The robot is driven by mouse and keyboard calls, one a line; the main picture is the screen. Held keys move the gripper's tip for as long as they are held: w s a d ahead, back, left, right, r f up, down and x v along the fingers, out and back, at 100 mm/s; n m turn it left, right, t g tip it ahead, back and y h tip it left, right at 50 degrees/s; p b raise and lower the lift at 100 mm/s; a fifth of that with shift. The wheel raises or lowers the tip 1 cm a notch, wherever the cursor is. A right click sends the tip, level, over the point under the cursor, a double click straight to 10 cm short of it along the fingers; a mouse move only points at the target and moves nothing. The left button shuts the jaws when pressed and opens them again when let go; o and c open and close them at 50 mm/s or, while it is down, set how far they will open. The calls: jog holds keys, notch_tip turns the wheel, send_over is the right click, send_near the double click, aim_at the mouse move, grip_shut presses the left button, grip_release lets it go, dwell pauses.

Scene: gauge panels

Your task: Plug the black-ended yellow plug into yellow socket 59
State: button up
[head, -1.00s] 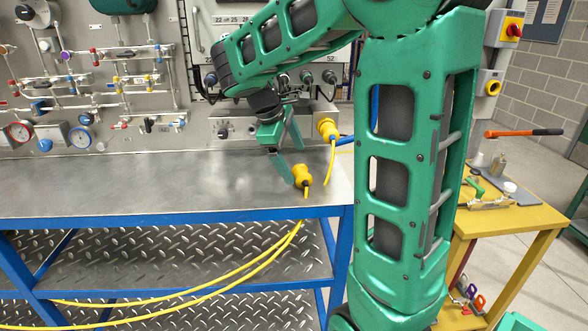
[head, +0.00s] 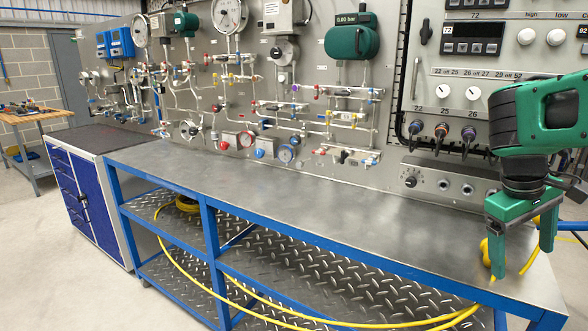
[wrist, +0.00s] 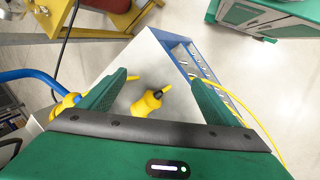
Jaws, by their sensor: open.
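In the wrist view a yellow plug (wrist: 146,104) with a black part at one end and a yellow lead lies on the metal bench, between and beyond my open fingers. My gripper (wrist: 158,78) is empty and apart from it. In the head view my gripper (head: 522,262) hangs fingers down over the bench's right end, with a yellow plug (head: 485,248) partly hidden behind its left finger. A second yellow plug (wrist: 64,105) is by the left finger in the wrist view. I cannot make out a yellow socket or the number 59.
The steel bench (head: 300,205) is mostly bare. Behind it stands a panel with gauges, valves and numbered sockets (head: 441,130). A yellow cable (head: 260,295) runs over the lower shelf. A blue pipe or cable (wrist: 30,76) passes at left in the wrist view.

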jog(key=s+a+f+m+y, duration=0.2)
jog(key=s+f+m, duration=0.2)
jog(key=s, duration=0.3)
jog(key=s+a+f+m+y, duration=0.2)
jog(key=s+a+f+m, duration=0.1)
jog(key=s, duration=0.5)
jog(key=shift+s+a+f+m, duration=0.25)
jog(key=shift+f+m, duration=0.25)
jog(key=shift+f, duration=0.45)
